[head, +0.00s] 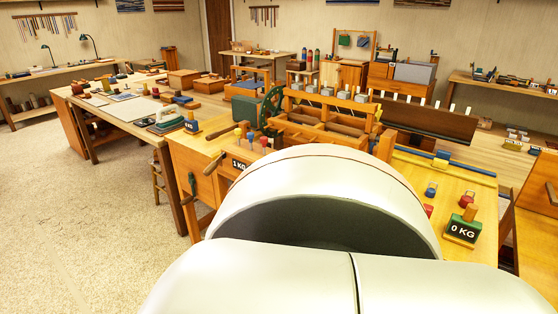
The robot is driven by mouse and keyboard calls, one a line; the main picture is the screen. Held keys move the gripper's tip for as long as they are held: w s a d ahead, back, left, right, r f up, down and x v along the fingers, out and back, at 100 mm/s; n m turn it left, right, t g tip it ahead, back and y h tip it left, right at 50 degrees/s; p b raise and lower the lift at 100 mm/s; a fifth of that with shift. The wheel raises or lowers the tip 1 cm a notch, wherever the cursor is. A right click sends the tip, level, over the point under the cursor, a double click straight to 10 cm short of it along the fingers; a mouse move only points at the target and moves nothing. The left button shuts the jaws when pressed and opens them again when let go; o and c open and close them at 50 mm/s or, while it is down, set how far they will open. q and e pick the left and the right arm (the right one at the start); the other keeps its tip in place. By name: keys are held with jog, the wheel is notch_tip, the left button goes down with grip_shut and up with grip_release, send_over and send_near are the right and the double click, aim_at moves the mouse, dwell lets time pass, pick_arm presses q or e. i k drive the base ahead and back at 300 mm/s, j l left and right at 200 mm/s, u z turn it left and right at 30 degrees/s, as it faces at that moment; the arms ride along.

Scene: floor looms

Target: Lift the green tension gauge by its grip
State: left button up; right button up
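A green tension gauge (455,225) stands upright on the light wooden table at the lower right. It has a black face reading "0 KG" and a tan grip (470,212) sticking up from its top. The grip is free on the sides I can see. Neither of my grippers is in view. A large white rounded part of my own body fills the lower middle, left of the gauge, and hides part of the table.
Red and blue weights (430,190) stand beside the gauge. A wooden loom (320,115) stands behind my white part. Another gauge face reading "1 KG" (240,164) shows at the left. The floor (80,210) at left is clear.

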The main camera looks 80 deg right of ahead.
aim_at(467, 220)
jog(key=z, duration=3.9)
